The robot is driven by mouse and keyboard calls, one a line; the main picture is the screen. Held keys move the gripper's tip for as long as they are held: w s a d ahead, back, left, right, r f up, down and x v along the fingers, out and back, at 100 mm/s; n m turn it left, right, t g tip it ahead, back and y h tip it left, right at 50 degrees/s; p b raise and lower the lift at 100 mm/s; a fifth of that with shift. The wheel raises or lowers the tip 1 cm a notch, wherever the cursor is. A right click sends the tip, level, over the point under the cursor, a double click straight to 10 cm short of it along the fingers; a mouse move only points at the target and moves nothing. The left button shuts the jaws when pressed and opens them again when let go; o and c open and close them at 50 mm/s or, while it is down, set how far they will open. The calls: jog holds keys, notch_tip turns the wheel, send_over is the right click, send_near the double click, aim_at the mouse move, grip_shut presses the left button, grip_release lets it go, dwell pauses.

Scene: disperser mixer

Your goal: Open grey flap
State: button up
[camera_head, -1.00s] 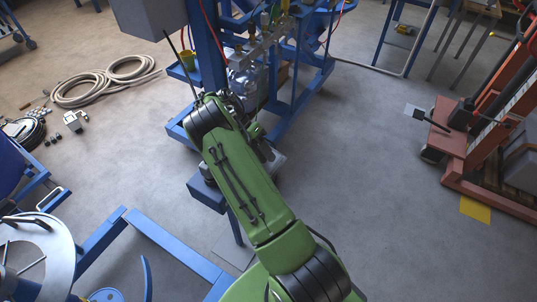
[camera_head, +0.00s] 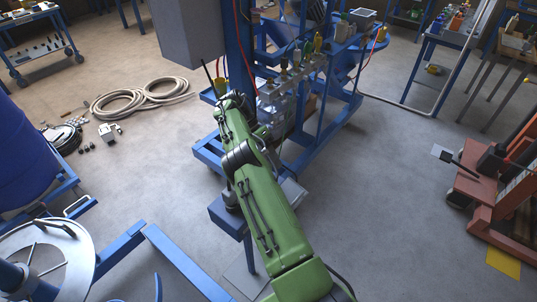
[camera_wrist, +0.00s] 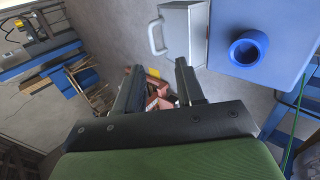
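The grey flap (camera_wrist: 186,32) shows at the top of the wrist view, a flat light-grey piece with a pale bar handle (camera_wrist: 154,38) on its left side. It adjoins a blue panel (camera_wrist: 228,80) with a round blue knob (camera_wrist: 249,48). My gripper (camera_wrist: 158,67) is open and empty. Its two dark fingers are apart, below the handle in the picture, and no contact with the flap shows. In the head view, my green arm reaches toward the blue frame (camera_head: 240,60) and hides the gripper; I cannot clearly tell the flap there.
A large grey box (camera_head: 185,30) is on the blue upright. Coiled hose (camera_head: 145,97) lies on the floor at left. An orange machine (camera_head: 500,180) stands at right. A blue low frame (camera_head: 185,262) is near the front.

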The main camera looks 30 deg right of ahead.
jog(key=shift+w+a+r+p, duration=0.1)
jog(key=shift+w+r+p, duration=0.3)
jog(key=shift+r, duration=0.25)
jog(key=shift+c, duration=0.3)
